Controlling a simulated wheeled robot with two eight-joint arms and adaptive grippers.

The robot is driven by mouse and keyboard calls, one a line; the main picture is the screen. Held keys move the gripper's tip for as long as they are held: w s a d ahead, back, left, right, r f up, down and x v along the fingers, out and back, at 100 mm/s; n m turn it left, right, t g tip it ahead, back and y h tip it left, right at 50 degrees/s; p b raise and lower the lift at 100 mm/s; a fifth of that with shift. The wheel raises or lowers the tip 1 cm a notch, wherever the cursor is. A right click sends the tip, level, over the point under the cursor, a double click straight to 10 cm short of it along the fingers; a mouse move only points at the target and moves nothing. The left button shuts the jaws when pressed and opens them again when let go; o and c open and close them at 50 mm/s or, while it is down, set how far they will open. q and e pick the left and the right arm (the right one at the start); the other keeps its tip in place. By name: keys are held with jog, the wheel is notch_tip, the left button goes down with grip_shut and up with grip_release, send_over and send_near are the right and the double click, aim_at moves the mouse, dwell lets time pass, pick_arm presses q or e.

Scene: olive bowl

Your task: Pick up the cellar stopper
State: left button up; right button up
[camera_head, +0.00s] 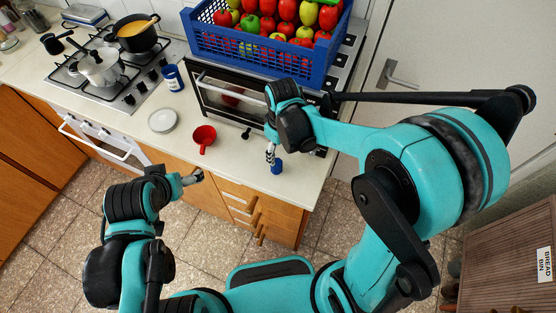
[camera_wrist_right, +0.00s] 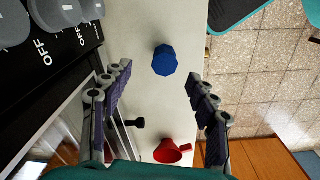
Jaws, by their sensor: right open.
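A small blue faceted piece (camera_head: 277,167) stands on the counter near its front edge, and a small black piece with a knob and stem (camera_head: 246,132) lies behind it to the left. I cannot tell for sure which is the cellar stopper. The right wrist view shows the blue piece (camera_wrist_right: 165,60) ahead, between the finger lines, and the black piece (camera_wrist_right: 134,123) lower left. My right gripper (camera_head: 271,156) is open and empty, just above the blue piece. My left gripper (camera_head: 193,177) is in front of the counter, its opening unclear.
A red cup (camera_head: 203,137), a white saucer (camera_head: 162,120) and a blue mug (camera_head: 172,77) stand to the left. An oven (camera_head: 218,95) carrying a blue crate (camera_head: 215,43) of fruit and vegetables stands behind. A hob (camera_head: 103,86) with pots is at far left.

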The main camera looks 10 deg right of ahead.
aim_at(277, 163)
jog(key=shift+w+a+f, duration=0.15)
jog(key=shift+a+f, duration=0.1)
jog(key=shift+a, duration=0.1)
jog(key=shift+a+f, duration=0.15)
jog(key=shift+f, duration=0.15)
notch_tip(277, 163, down, 8)
jog(key=shift+r+b, duration=0.2)
jog(key=shift+b, duration=0.8)
jog(key=c, duration=1)
